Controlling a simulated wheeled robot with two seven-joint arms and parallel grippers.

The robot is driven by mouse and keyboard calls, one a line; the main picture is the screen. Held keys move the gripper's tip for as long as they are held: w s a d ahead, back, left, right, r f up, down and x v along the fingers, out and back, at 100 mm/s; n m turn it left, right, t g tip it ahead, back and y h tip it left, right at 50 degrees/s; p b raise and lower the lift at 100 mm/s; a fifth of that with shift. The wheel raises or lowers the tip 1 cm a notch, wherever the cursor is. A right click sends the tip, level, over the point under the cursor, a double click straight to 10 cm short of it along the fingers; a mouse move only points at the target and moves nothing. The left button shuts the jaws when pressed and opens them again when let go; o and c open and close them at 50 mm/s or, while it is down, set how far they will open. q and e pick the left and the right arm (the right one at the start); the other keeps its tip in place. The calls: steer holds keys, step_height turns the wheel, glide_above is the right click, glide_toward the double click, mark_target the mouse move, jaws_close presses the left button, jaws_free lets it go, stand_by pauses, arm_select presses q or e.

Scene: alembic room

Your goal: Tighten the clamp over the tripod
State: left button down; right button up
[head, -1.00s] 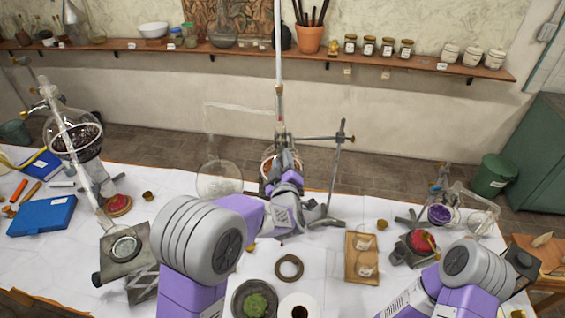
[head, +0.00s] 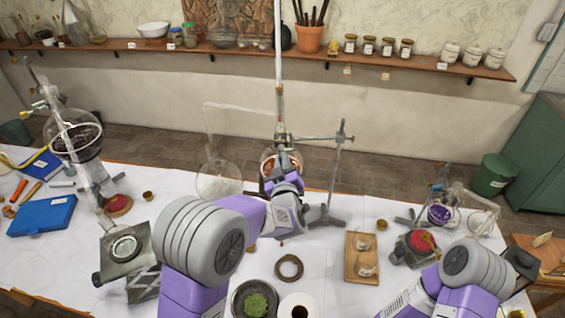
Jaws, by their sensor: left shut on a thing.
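The clamp (head: 318,138) is a metal arm that runs from the upright rod of a stand (head: 333,178) to the neck of a round flask (head: 268,158) with orange-brown contents. A tall glass tube (head: 279,60) rises from that neck. My left gripper (head: 283,152) is in front of the neck at the clamp's left end. It is shut on the clamp, though its fingertips are small and partly hidden. My left wrist covers the lower flask, and I cannot make out the tripod under it. My right arm shows at lower right, but its gripper is not in view.
A clear round flask (head: 217,180) with a bent glass tube stands close left of the clamped flask. A wooden tray (head: 361,272), a dark ring (head: 289,267) and a bowl of green matter (head: 254,301) lie in front.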

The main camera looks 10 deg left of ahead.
steer(key=shift+r+p, duration=0.65)
arm_select(q)
steer(key=m+p, duration=0.7)
steer(key=m, duration=1.6)
arm_select(e)
step_height(320, 180, up, 7)
steer(key=shift+r, duration=0.15)
arm_select(q)
steer(key=c, duration=1.2)
jaws_free()
steer(key=shift+o, duration=0.2)
steer(key=shift+s, duration=0.1)
steer(key=v, duration=0.7)
steer(key=shift+s+b, duration=0.2)
steer(key=shift+b, duration=0.2)
arm_select(e)
steer(key=shift+f, duration=0.5)
